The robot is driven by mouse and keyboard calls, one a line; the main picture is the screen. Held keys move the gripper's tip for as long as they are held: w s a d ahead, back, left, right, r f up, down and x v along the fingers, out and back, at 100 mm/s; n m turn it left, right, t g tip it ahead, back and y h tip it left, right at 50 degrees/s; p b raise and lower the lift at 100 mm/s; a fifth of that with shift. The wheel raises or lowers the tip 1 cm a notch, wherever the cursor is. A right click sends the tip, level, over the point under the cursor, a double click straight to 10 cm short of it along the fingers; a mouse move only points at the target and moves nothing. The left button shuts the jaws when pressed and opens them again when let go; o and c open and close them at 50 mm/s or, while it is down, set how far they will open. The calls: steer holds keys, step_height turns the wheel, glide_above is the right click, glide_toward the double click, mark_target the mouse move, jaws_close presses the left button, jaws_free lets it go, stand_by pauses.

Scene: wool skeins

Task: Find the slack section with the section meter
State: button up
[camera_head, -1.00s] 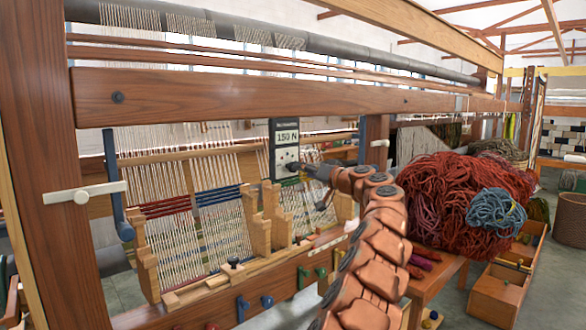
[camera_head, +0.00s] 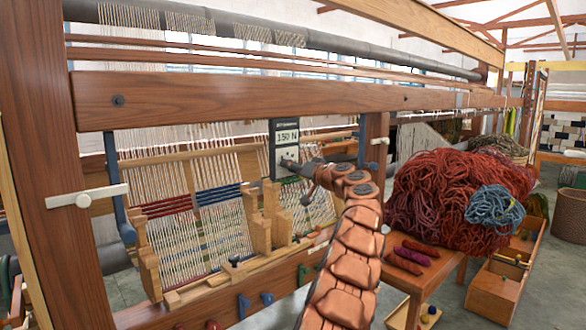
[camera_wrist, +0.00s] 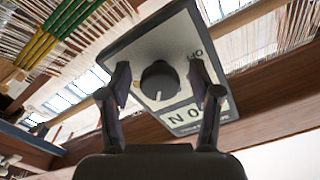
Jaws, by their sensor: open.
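The section meter (camera_head: 285,135) is a dark-framed box with a pale face that reads 150 N, in front of the loom's warp in the head view. In the wrist view the meter (camera_wrist: 181,107) fills the middle, upside down, with a round black knob (camera_wrist: 160,80) and the letters OFF partly visible. My gripper (camera_wrist: 160,78) is open, its two fingers on either side of the knob with gaps showing. In the head view my gripper (camera_head: 292,166) is at the meter's lower face. Warp sections (camera_head: 215,190) with red and blue woven bands hang left of the meter.
The loom's thick wooden beam (camera_head: 250,97) runs above the meter, and a post (camera_head: 374,135) stands right of it. A red wool heap (camera_head: 440,195) with a blue skein (camera_head: 495,206) lies on the right, above a low table (camera_head: 440,262) holding purple-red bobbins (camera_head: 403,261).

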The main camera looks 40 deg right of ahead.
steer(key=c, duration=1.1)
steer(key=shift+c, duration=0.2)
steer(key=shift+m, duration=0.3)
steer(key=m+p, duration=0.2)
steer(key=m, duration=0.2)
steer(key=shift+a+r+p, duration=0.1)
steer(key=shift+r+p, duration=0.05)
steer(key=shift+p, duration=0.15)
steer(key=shift+m+p, duration=0.8)
steer(key=shift+m, duration=0.8)
steer(key=shift+f, duration=0.2)
